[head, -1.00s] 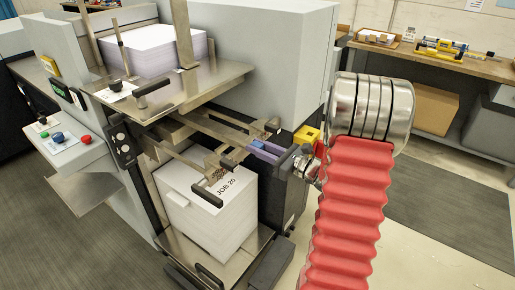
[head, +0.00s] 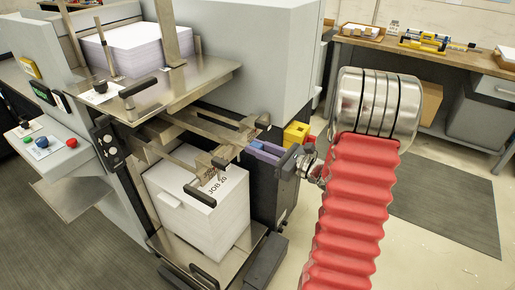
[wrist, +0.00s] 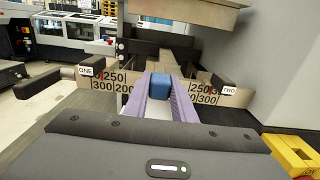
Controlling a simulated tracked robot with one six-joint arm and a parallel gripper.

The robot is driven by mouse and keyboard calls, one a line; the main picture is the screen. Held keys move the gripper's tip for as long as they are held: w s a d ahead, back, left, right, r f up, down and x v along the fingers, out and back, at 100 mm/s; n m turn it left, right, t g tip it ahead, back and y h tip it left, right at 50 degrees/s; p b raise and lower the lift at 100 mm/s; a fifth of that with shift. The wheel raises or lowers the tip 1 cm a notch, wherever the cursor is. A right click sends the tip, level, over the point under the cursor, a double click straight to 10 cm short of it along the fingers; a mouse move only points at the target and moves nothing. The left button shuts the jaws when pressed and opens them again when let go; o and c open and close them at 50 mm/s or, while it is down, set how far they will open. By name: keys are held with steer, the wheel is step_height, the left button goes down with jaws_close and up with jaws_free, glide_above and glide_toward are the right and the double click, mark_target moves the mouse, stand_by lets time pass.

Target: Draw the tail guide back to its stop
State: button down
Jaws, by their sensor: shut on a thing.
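My gripper (head: 252,147) has purple fingers and reaches in from the right beside the paper stack, below the upper steel table. In the wrist view its fingers (wrist: 160,98) are shut on a blue block (wrist: 159,82), one finger on each side. The block appears to be the grip of the tail guide; the guide's body is mostly hidden behind it and the fingers. Side guides with black handles, labelled ONE (wrist: 86,71) and TWO (wrist: 229,90), stand left and right, with number scales between them. The JOB 20 stack (head: 205,215) lies beneath the guides.
A yellow block (head: 296,132) stands close behind my gripper, and it shows at the lower right of the wrist view (wrist: 288,152). The upper steel table (head: 185,85) carries another paper stack (head: 140,46). A workbench (head: 365,40) stands behind. Floor is clear at the right.

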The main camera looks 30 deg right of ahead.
steer(key=shift+s+f, duration=0.1)
steer(key=shift+s, duration=0.05)
steer(key=c, duration=1.5)
jaws_free()
steer(key=shift+s, duration=0.1)
steer(key=shift+d, duration=0.1)
steer(key=v, duration=1.3)
steer(key=shift+s, duration=0.4)
